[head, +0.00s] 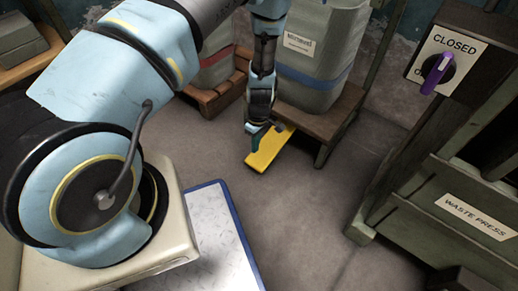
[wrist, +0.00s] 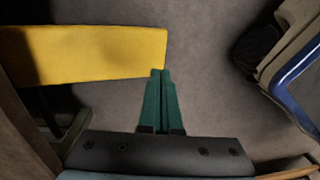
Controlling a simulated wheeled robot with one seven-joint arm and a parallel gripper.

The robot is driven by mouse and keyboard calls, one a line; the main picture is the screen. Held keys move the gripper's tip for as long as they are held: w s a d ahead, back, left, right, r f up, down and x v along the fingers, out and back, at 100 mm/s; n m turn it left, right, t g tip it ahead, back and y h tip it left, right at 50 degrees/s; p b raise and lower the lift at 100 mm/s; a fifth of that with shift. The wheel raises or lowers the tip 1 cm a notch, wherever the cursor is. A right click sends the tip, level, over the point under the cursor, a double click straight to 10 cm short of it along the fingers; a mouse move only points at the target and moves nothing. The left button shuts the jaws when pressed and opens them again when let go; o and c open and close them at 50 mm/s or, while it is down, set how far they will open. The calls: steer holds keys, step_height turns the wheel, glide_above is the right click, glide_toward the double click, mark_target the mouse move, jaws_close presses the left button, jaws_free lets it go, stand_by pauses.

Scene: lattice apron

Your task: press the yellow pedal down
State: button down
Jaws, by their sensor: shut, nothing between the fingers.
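The yellow pedal (head: 268,150) sticks out low over the floor in front of a wooden stand in the head view. In the wrist view the yellow pedal (wrist: 90,54) spans the left side as a flat plate. My gripper (head: 256,142) points down at the pedal's left edge in the head view. In the wrist view its green fingers (wrist: 160,75) are shut together and empty, with their tips at the pedal's right end. I cannot tell whether the tips touch the pedal or are beside it. Part of the pedal's far end is hidden behind my arm.
A grey bin with a blue band (head: 322,60) stands on the wooden stand (head: 335,122); another bin with a red band (head: 215,72) is left of it. A waste press (head: 450,205) with a purple knob (head: 436,75) stands at right. The floor (head: 310,195) between is clear.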

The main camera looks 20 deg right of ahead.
step_height(320, 180, up, 7)
steer(key=a+p, duration=0.1)
steer(key=shift+s+a+f+p, duration=0.2)
steer(key=shift+s+a+p, duration=0.1)
steer(key=shift+s+p, duration=0.15)
steer(key=w+a+r+m+h, duration=0.1)
steer(key=w+a+r, duration=0.15)
steer(key=r, duration=0.45)
steer(key=w+a+r+m, duration=0.1)
steer(key=w+a+r, duration=0.1)
steer(key=a+r, duration=0.3)
steer(key=w+a+r+m+h, duration=0.1)
steer(key=w+a+r, duration=0.1)
steer(key=r, duration=0.6)
steer(key=s+a+r+m+t, duration=0.1)
steer(key=s+a+r+m, duration=0.15)
steer(key=a+r, duration=0.55)
steer(key=s+a+r+m+t, duration=0.1)
steer(key=s+a+r+m, duration=0.15)
steer(key=a+r, duration=0.55)
step_height(320, 180, up, 35)
steer(key=n+p, duration=0.1)
steer(key=p, duration=3.4)
steer(key=shift+s+a+y+p, duration=0.3)
steer(key=shift+y+p, duration=0.05)
steer(key=shift+y, duration=0.05)
